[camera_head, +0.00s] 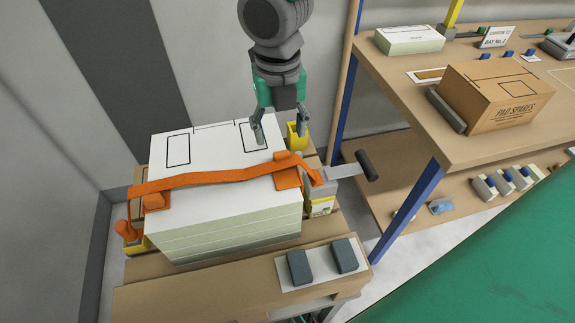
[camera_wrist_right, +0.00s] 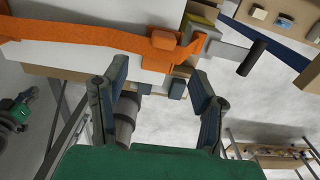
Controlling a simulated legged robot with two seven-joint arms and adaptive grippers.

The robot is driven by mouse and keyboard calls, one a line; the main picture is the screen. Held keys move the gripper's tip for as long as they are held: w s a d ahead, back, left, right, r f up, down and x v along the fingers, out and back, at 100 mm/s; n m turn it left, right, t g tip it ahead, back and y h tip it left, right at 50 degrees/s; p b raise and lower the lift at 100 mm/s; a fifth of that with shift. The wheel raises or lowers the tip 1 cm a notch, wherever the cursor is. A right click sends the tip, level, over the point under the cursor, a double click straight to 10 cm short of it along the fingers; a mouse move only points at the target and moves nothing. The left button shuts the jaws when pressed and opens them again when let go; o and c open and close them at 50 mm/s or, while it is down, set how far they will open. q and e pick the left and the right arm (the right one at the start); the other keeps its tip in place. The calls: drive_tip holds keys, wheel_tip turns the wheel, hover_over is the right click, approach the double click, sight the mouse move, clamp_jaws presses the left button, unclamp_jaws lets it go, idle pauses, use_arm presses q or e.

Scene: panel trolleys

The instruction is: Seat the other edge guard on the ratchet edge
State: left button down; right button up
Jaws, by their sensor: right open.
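A stack of panels (camera_head: 215,144) with a white top stands on the trolley. An orange strap (camera_head: 220,178) runs across it, also in the right wrist view (camera_wrist_right: 75,30). One orange edge guard (camera_head: 157,201) is under the strap at the left edge. Another orange edge guard (camera_head: 288,181) lies at the right edge, by the ratchet (camera_head: 335,172) with its dark handle; a guard block (camera_wrist_right: 163,47) shows in the wrist view. Whether it sits flush is unclear. My right gripper (camera_head: 281,132) is open and empty above the stack's far right part, apart from the guard.
Two dark pads (camera_head: 345,255) lie on a white sheet on the trolley's front board (camera_head: 215,292). A workbench (camera_head: 430,120) at the right carries a cardboard box (camera_head: 497,93) and a white-topped box (camera_head: 409,40). A wall stands close behind the stack.

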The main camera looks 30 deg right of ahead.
sight(282, 155)
drive_tip(key=f, duration=0.3)
drive_tip(key=shift+w+a+f, duration=0.15)
drive_tip(key=shift+a+f, duration=0.1)
drive_tip(key=shift+a, duration=0.1)
drive_tip(key=f, duration=0.1)
drive_tip(key=d+f, duration=0.1)
drive_tip(key=f, duration=0.3)
drive_tip(key=shift+w+d+b, duration=0.1)
drive_tip(key=shift+d+b, duration=0.25)
drive_tip(key=shift+a+f, duration=0.1)
drive_tip(key=shift+f, duration=0.15)
drive_tip(key=shift+a+r, duration=0.1)
drive_tip(key=shift+a, duration=0.3)
drive_tip(key=shift+c, duration=1.1)
drive_tip(key=c, duration=0.7)
drive_tip(key=shift+c, duration=1.2)
